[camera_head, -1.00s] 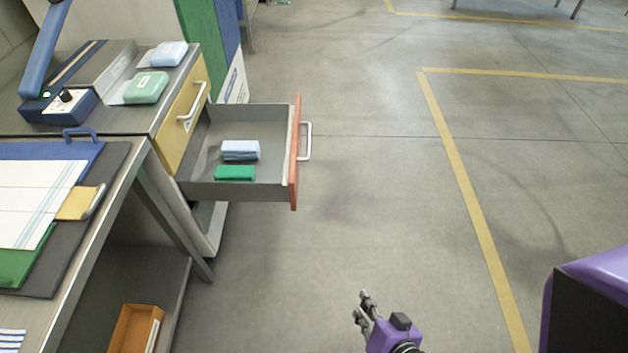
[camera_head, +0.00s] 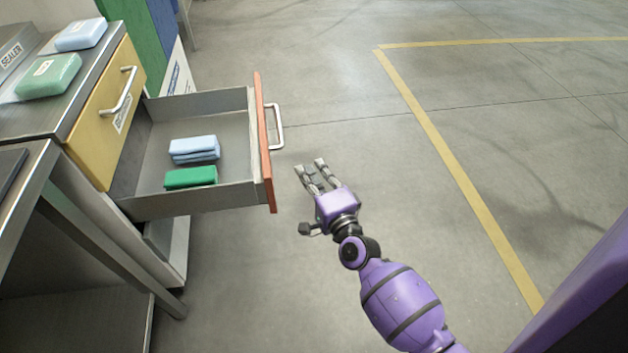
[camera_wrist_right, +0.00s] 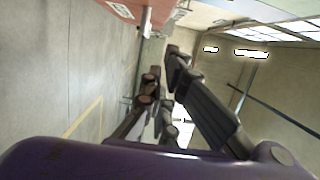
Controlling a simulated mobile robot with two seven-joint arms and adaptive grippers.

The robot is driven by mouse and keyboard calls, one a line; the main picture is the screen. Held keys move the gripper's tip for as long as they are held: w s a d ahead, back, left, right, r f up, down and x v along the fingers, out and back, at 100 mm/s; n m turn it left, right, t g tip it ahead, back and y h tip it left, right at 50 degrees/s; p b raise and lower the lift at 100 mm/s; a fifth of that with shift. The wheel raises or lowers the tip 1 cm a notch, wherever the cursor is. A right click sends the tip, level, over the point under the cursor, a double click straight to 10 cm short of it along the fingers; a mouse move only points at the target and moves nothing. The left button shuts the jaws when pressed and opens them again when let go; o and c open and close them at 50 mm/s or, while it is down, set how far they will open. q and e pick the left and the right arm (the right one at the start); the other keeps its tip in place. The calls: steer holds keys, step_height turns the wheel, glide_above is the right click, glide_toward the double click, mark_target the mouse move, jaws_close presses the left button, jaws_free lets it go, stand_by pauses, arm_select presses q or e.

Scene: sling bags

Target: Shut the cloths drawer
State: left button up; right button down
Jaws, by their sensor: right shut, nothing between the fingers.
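The cloths drawer (camera_head: 225,200) is pulled well out of the cabinet in the head view. It has a grey tray and an orange-red front (camera_head: 264,145) with a pale bar handle (camera_head: 277,126). A folded light-blue cloth (camera_head: 195,149) and a green cloth (camera_head: 190,178) lie inside. My right gripper (camera_head: 309,168) is in front of the drawer, to the right of and slightly below the handle, apart from it in the picture. Its fingers are shut and empty; they also show in the right wrist view (camera_wrist_right: 160,88), with a reddish panel at the top. My left gripper is out of view.
A yellow drawer (camera_head: 108,105) above is closed. The cabinet top (camera_head: 75,85) carries a blue pack (camera_head: 81,35) and a green pack (camera_head: 48,76). A metal bench (camera_head: 30,215) stands at the left. The floor to the right of the drawer is clear, with yellow lines (camera_head: 455,165).

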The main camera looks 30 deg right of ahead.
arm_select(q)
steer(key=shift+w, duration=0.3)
arm_select(e)
steer(key=w+a, duration=0.3)
steer(key=w, duration=0.3)
steer(key=shift+w+a, duration=0.15)
steer(key=shift+a, duration=0.2)
